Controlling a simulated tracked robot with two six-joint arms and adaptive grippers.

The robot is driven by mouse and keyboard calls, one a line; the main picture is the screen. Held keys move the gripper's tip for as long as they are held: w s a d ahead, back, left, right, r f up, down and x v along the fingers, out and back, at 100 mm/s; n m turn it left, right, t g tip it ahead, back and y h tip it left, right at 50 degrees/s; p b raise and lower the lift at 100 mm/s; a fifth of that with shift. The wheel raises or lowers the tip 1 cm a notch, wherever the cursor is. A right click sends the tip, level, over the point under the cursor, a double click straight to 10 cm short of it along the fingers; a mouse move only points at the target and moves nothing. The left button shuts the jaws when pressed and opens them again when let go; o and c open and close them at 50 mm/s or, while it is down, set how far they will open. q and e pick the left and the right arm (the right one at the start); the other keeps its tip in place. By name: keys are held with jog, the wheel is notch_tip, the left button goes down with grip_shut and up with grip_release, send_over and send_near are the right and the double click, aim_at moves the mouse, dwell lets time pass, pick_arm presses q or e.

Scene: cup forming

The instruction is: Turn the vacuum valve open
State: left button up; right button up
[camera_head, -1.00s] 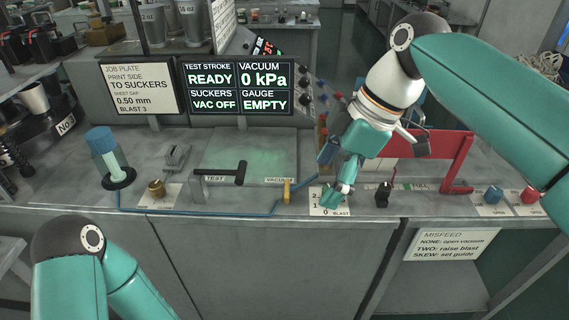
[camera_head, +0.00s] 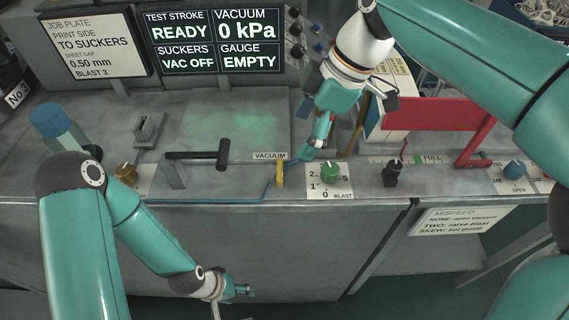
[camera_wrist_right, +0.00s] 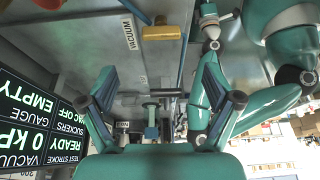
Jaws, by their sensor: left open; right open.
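The vacuum valve (camera_head: 280,172) is a small yellow handle beside the VACUUM label, at the front edge of the bench. It points toward the front edge in the head view. It also shows as a yellow block near the top of the right wrist view (camera_wrist_right: 161,33). My right gripper (camera_head: 304,153) is just right of the valve, above the bench. Its fingers are spread and empty in the right wrist view (camera_wrist_right: 167,98), with the valve beyond them, apart. My left gripper (camera_head: 238,291) is open and low in front of the bench, away from the valve.
The display (camera_head: 214,45) reads VAC OFF, 0 kPa and EMPTY. A blue tube (camera_head: 215,201) runs along the front edge.

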aim_at(280, 168)
jog(key=x, duration=1)
jog(key=shift+s+a+f, duration=0.1)
jog(key=shift+a, duration=0.05)
